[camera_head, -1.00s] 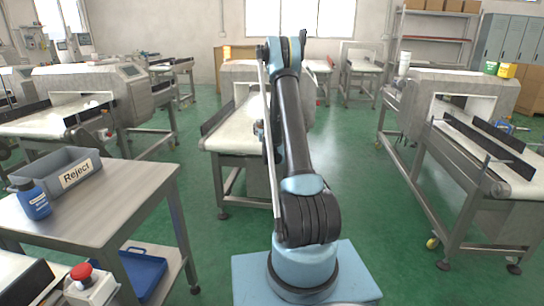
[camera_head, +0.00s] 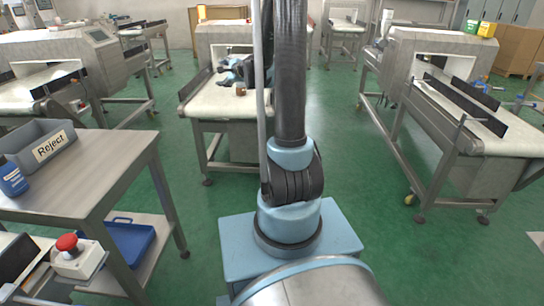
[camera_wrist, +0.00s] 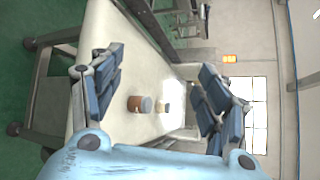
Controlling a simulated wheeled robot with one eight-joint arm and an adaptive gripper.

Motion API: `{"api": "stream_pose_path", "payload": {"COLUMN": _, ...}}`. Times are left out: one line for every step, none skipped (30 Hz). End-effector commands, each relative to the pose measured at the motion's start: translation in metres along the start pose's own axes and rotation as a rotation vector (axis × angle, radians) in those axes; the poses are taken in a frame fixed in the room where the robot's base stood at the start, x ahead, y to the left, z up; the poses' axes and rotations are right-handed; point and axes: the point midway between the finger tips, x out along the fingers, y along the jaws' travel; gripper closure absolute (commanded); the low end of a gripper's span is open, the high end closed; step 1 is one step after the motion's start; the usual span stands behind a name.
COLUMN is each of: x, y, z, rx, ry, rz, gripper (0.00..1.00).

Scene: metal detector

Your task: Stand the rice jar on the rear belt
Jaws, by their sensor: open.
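My gripper (camera_wrist: 160,90) is open and empty over the pale middle belt (camera_wrist: 105,95). In the wrist view, which is turned on its side, a small jar with a reddish-brown body (camera_wrist: 139,104) stands on that belt between the spread fingers, some way ahead. A second, paler small jar (camera_wrist: 163,106) is just beyond it. I cannot read which holds rice. In the head view my gripper (camera_head: 231,72) is partly hidden behind my arm, above the middle belt (camera_head: 208,101); a small brown jar (camera_head: 240,89) shows close by it.
A metal detector housing (camera_head: 222,39) stands over the middle belt. Another detector and belt (camera_head: 442,57) stand at right. At left are a steel table (camera_head: 100,160), a grey Reject bin (camera_head: 55,148), a blue bottle (camera_head: 12,179) and a red button box (camera_head: 75,258). Green floor is clear between.

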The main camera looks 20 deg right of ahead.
Motion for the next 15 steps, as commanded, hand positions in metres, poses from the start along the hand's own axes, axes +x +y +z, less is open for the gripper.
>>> {"api": "stream_pose_path", "payload": {"x": -0.013, "y": 0.005, "z": 0.007, "rx": -0.053, "ry": -0.003, "rz": 0.029, "gripper": 0.31}}
{"api": "stream_pose_path", "payload": {"x": -0.021, "y": 0.009, "z": 0.011, "rx": -0.09, "ry": -0.005, "rz": 0.049, "gripper": 0.31}}
{"api": "stream_pose_path", "payload": {"x": -0.03, "y": 0.014, "z": 0.016, "rx": -0.137, "ry": -0.008, "rz": 0.076, "gripper": 0.31}}
{"api": "stream_pose_path", "payload": {"x": -0.037, "y": 0.018, "z": 0.019, "rx": -0.172, "ry": -0.01, "rz": 0.095, "gripper": 0.31}}
{"api": "stream_pose_path", "payload": {"x": -0.045, "y": 0.023, "z": 0.022, "rx": -0.207, "ry": -0.014, "rz": 0.116, "gripper": 0.31}}
{"api": "stream_pose_path", "payload": {"x": -0.055, "y": 0.029, "z": 0.026, "rx": -0.254, "ry": -0.017, "rz": 0.142, "gripper": 0.31}}
{"api": "stream_pose_path", "payload": {"x": -0.062, "y": 0.033, "z": 0.029, "rx": -0.287, "ry": -0.02, "rz": 0.162, "gripper": 0.31}}
{"api": "stream_pose_path", "payload": {"x": -0.07, "y": 0.038, "z": 0.031, "rx": -0.322, "ry": -0.024, "rz": 0.183, "gripper": 0.31}}
{"api": "stream_pose_path", "payload": {"x": -0.08, "y": 0.045, "z": 0.034, "rx": -0.368, "ry": -0.028, "rz": 0.21, "gripper": 0.31}}
{"api": "stream_pose_path", "payload": {"x": -0.088, "y": 0.051, "z": 0.037, "rx": -0.401, "ry": -0.032, "rz": 0.232, "gripper": 0.31}}
{"api": "stream_pose_path", "payload": {"x": -0.096, "y": 0.056, "z": 0.038, "rx": -0.435, "ry": -0.036, "rz": 0.252, "gripper": 0.31}}
{"api": "stream_pose_path", "payload": {"x": -0.106, "y": 0.063, "z": 0.041, "rx": -0.479, "ry": -0.041, "rz": 0.28, "gripper": 0.31}}
{"api": "stream_pose_path", "payload": {"x": -0.115, "y": 0.069, "z": 0.042, "rx": -0.512, "ry": -0.046, "rz": 0.302, "gripper": 0.31}}
{"api": "stream_pose_path", "payload": {"x": -0.123, "y": 0.075, "z": 0.043, "rx": -0.545, "ry": -0.051, "rz": 0.323, "gripper": 0.31}}
{"api": "stream_pose_path", "payload": {"x": -0.134, "y": 0.083, "z": 0.045, "rx": -0.588, "ry": -0.057, "rz": 0.352, "gripper": 0.31}}
